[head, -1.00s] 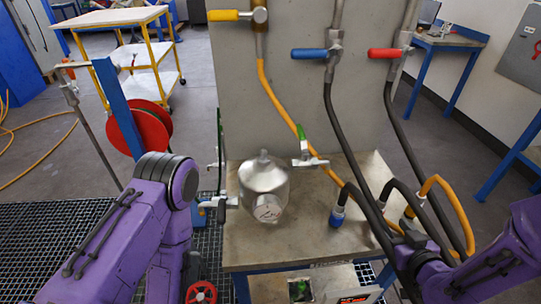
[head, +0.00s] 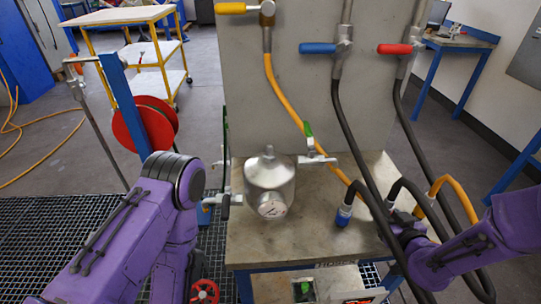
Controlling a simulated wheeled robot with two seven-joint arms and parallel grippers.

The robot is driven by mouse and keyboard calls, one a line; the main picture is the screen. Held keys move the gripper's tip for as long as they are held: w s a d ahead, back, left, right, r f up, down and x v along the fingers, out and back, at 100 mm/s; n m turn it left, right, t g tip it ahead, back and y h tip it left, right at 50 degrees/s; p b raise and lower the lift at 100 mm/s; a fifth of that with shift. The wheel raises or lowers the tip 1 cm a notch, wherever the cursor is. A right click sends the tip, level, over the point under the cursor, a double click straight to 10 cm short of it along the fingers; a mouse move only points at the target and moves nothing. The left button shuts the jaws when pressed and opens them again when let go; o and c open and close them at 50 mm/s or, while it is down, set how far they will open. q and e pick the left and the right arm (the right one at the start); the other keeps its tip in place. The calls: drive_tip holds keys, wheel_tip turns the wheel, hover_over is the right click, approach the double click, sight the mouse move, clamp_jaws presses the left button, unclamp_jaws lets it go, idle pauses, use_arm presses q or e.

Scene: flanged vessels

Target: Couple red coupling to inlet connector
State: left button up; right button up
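The silver vessel (head: 270,185) stands upright on the bench, with a round gauge on its front. A fitting with a green-handled valve (head: 316,158) is on its right side, and another metal fitting (head: 223,200) is on its left; I cannot tell which is the inlet connector. My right gripper (head: 402,228) is among the hose ends on the right of the bench, apart from the vessel. Its fingers are dark and partly hidden by hoses, so its opening is unclear. No red coupling can be made out. My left arm is in view, but its gripper is not.
A blue coupling (head: 343,215) on a black hose stands on the bench (head: 290,245), left of my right gripper. Black and yellow hoses (head: 455,190) loop around that gripper. A panel (head: 300,90) carries yellow, blue and red valve handles. The bench front is clear.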

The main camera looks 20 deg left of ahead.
sight(393, 203)
clamp_jaws()
drive_tip(key=shift+r, duration=0.1)
drive_tip(key=shift+r+p, duration=2.35)
drive_tip(key=shift+r, duration=0.25)
